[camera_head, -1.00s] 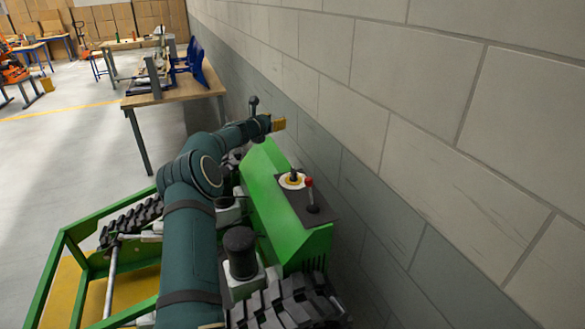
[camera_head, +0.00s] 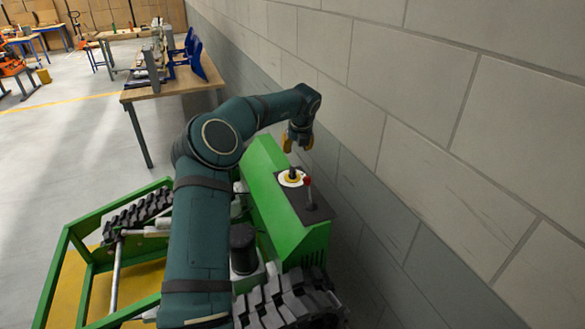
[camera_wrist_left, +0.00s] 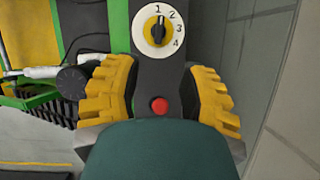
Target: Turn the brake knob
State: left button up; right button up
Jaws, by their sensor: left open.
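The brake knob (camera_head: 292,172) is a black knob on a white dial plate with a yellow ring, on top of the green carrier. In the left wrist view the knob (camera_wrist_left: 159,32) stands near upright, its top end by the 1; the dial reads 1 to 4. My left gripper (camera_head: 297,143) points down, open and empty, above and a little beyond the knob. In the left wrist view its yellow ridged fingers (camera_wrist_left: 160,72) are spread wide, with the dial ahead, past the fingertips. My right gripper is not in view.
A red-topped lever (camera_head: 308,192) stands next to the knob on the dark panel (camera_head: 322,213). A block wall (camera_head: 400,150) runs close along the right. The green carrier (camera_head: 312,238) has black tracks (camera_head: 290,305). A wooden table (camera_head: 175,88) stands behind.

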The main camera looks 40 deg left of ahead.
aim_at(293, 168)
pick_arm(q)
jog(key=x, duration=1.3)
jog(key=shift+a+f+p, duration=0.1)
jog(key=shift+f+p, duration=0.2)
jog(key=shift+f, duration=0.05)
jog(key=shift+o, duration=0.2)
grip_shut()
